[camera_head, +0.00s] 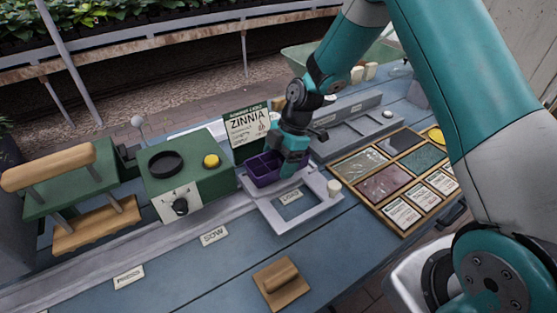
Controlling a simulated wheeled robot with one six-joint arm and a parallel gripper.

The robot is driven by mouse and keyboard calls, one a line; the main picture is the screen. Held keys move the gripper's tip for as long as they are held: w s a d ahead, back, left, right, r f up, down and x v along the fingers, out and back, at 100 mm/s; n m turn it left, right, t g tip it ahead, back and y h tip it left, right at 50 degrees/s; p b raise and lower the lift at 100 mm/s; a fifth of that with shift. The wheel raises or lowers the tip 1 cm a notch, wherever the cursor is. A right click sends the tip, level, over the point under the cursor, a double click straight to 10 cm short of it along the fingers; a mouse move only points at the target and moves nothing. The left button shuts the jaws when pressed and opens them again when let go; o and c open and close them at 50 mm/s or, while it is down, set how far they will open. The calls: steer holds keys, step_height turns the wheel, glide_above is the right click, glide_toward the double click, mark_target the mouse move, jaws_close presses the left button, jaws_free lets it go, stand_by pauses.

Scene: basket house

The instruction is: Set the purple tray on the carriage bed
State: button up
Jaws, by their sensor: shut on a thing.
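The purple tray (262,173) is a small compartmented tray near the middle of the bench. My gripper (290,171) points down at its right part and is shut on it; the fingertips are partly hidden. The tray is at the back left part of a pale grey frame (283,216) labelled "LOAD", which looks like the carriage bed. The tray overlaps the frame in the picture. I cannot tell whether it touches the frame or hangs just above it.
A green box (190,168) with a black dial and yellow button stands left of the tray. A ZINNIA sign (246,125) is behind. A compartmented wooden tray (392,181) lies right. A wooden block (281,284) with a handle lies in front. A green press (75,190) stands far left.

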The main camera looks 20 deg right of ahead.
steer(key=shift+f+b, duration=0.4)
steer(key=shift+f, duration=0.2)
steer(key=o, duration=0.9)
steer(key=shift+r, duration=0.1)
steer(key=shift+r+p, duration=2.55)
steer(key=shift+r, duration=1.4)
